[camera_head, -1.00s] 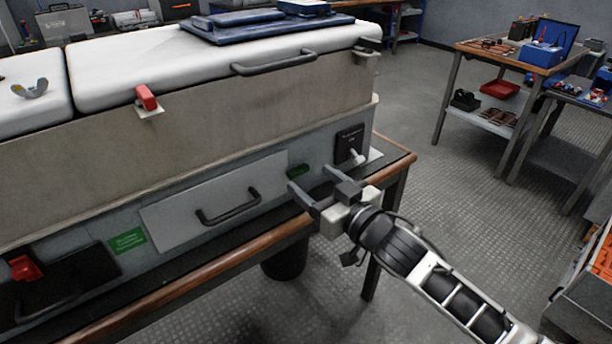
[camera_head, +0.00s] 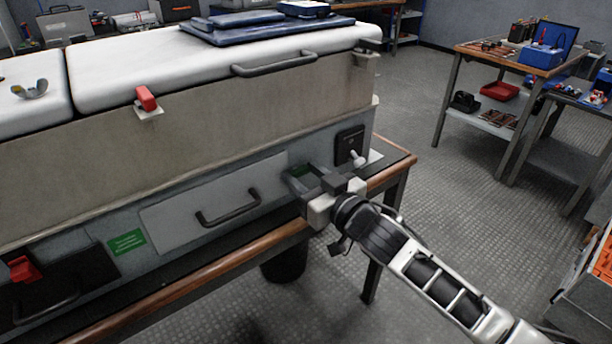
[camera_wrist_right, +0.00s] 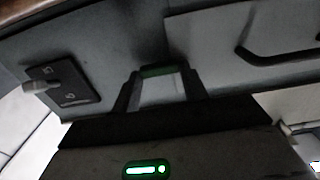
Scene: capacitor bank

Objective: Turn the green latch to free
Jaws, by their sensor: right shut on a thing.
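The green latch (camera_head: 302,170) is on the grey front face of the capacitor bank cabinet, right of the light panel with a dark handle. In the right wrist view, the green latch (camera_wrist_right: 157,71) lies crosswise between my two fingertips. My right gripper (camera_head: 304,174) is up at the cabinet face and shut on the latch, with a finger on each side. The fingers hide part of the latch, and its exact angle is hard to read. My left gripper is not in view.
A black rotary switch (camera_head: 350,145) with a pale knob sits just right of the latch. The handled panel (camera_head: 170,220) is to the left. The wooden bench edge (camera_head: 250,245) runs below my right gripper.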

